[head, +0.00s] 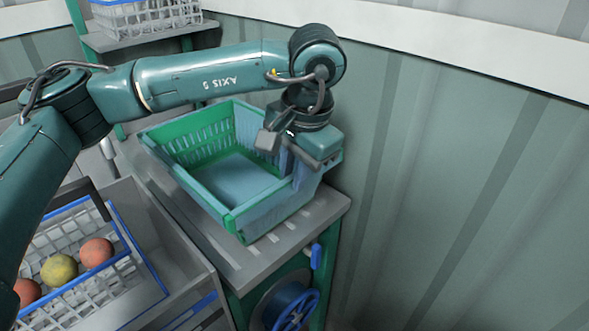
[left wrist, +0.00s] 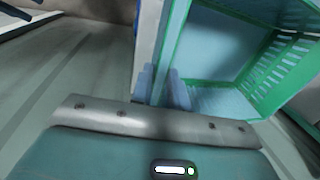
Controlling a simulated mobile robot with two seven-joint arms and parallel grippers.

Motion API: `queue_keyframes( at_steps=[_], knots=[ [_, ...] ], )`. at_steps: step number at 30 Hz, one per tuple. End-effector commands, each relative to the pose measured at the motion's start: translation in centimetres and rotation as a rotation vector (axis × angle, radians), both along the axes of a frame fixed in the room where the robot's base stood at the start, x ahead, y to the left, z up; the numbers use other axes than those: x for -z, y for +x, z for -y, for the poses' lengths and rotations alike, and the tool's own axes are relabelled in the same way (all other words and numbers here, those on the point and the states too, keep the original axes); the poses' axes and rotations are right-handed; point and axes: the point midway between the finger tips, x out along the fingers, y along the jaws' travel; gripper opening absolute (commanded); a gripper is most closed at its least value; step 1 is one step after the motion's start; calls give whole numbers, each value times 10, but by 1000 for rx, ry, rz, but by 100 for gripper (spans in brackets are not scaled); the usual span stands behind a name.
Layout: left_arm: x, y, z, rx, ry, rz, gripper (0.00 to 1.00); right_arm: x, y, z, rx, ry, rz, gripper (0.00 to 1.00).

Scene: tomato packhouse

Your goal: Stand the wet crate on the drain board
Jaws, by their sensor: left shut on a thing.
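The crate (head: 183,180) is green with slotted walls and a pale blue floor and outer side. It sits upright over the grey slotted drain board (head: 322,208); whether its whole base touches the board I cannot tell. My left gripper (head: 285,150) is at the crate's right-hand wall, reaching down from above. In the left wrist view the fingers (left wrist: 160,92) are closed on the wall of the crate (left wrist: 225,45), with its inside to the right. The head view hides the fingertips partly behind the gripper body. My right gripper is not in view.
A grey trough (head: 180,245) at lower left holds a white basket with a blue rim (head: 135,240) and several red and yellow tomatoes. A blue handwheel (head: 295,312) is below the board. A corrugated wall (head: 440,170) stands close on the right. A white basket (head: 150,18) is on a back shelf.

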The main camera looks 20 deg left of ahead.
Motion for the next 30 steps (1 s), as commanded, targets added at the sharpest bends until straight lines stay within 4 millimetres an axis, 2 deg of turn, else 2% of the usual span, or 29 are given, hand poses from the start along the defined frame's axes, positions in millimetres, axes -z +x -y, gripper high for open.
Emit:
queue_keyframes(
  at_steps=[20,21,30],
  knots=[
    [1,0,0,0,1,3,0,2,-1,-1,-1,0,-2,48],
    [1,0,0,0,1,3,18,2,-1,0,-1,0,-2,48],
    [1,0,0,0,0,1,42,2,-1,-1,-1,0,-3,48]
  ],
)
